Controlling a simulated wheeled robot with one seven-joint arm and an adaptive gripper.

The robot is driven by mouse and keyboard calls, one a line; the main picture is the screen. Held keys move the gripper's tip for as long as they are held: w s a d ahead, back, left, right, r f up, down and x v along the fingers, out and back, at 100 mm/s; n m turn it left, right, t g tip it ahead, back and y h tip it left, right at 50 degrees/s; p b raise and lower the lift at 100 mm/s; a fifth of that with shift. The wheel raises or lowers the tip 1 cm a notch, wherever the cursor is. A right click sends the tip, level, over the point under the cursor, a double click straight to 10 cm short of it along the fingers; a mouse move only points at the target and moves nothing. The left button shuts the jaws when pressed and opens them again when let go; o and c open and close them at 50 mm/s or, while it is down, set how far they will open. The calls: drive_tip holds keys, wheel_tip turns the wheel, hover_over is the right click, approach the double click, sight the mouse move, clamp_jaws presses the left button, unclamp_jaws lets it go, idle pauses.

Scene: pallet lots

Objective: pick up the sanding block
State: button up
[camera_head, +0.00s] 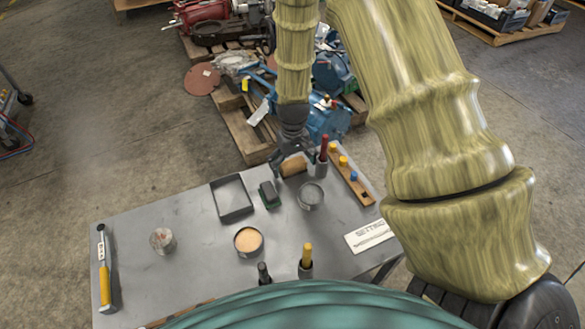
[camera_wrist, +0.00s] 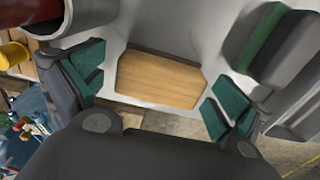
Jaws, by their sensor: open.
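The sanding block, a light wooden block with a dark strip along one edge, lies on the grey table near its far edge (camera_head: 293,166). In the wrist view the sanding block (camera_wrist: 158,80) sits between the two green-padded fingers, with a gap on each side. My gripper (camera_head: 289,160) is open above it, pointing down, and holds nothing. In the wrist view my gripper (camera_wrist: 153,90) shows both fingers apart. The head view partly hides the block behind the gripper.
A green and dark block (camera_head: 269,195) and an empty grey tray (camera_head: 232,198) lie nearby. A cup with a red-handled tool (camera_head: 322,160), a round grey tin (camera_head: 311,195) and a wooden peg rack (camera_head: 350,175) stand to the right. The table's left middle is mostly clear.

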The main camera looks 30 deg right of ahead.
sight(293, 162)
drive_tip(key=shift+f, duration=0.15)
drive_tip(key=c, duration=1.1)
wheel_tip(293, 162, up, 10)
drive_tip(key=shift+r+p, duration=0.1)
drive_tip(key=shift+p, duration=0.9)
